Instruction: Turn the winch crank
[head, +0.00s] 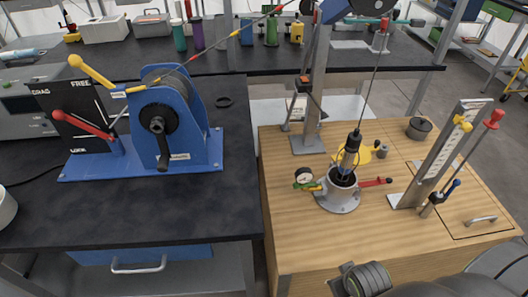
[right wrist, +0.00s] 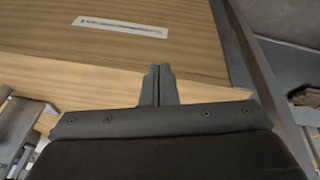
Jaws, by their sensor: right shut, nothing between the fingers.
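The blue winch (head: 180,105) stands on the black bench at the left of the head view. Its drum is dark, with a rope running up and to the right. The black crank (head: 158,140) is on its front face, with its handle (head: 163,160) hanging down below the hub. No gripper touches the crank. My right gripper (right wrist: 157,84) shows in the right wrist view, fingers together and empty, over a wooden surface. My left gripper is in neither view.
A lever panel (head: 77,120) with red and yellow levers stands left of the winch. The black bench front (head: 130,222) is clear.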

